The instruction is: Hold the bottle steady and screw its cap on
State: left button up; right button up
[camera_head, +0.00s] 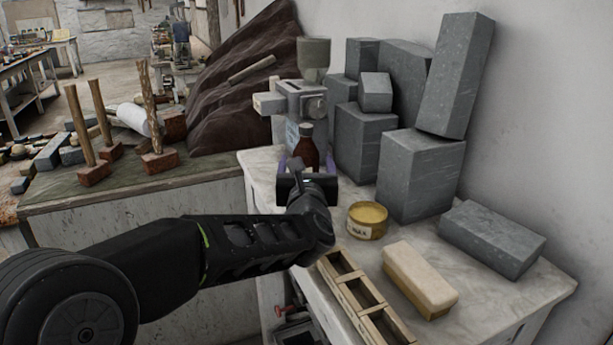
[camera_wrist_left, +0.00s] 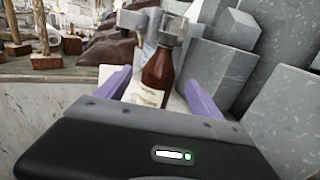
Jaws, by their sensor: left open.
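A brown bottle (camera_head: 309,152) with a pale label stands upright on the pale worktop, in front of a grey machine. In the left wrist view the bottle (camera_wrist_left: 158,76) shows its label low on the front. Its top is dark in the head view; I cannot tell whether a cap is on it, and no separate cap is clear. My left gripper (camera_head: 306,166) is open, its purple fingers on either side of the bottle with gaps between. In the head view the gripper body hides the bottle's base. My right gripper is in neither view.
The grey machine (camera_head: 300,102) stands close behind the bottle. Grey stone blocks (camera_head: 421,172) are stacked to the right. A yellow tin (camera_head: 367,219), a cream block (camera_head: 420,277) and a wooden divided box (camera_head: 358,292) lie nearer. Bare worktop (camera_head: 530,304) shows at the front right.

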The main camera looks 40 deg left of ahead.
pick_arm(q)
jog(key=v, duration=0.3)
jog(key=shift+s+d, duration=0.1)
jog(key=shift+d, duration=0.05)
dwell(0.8)
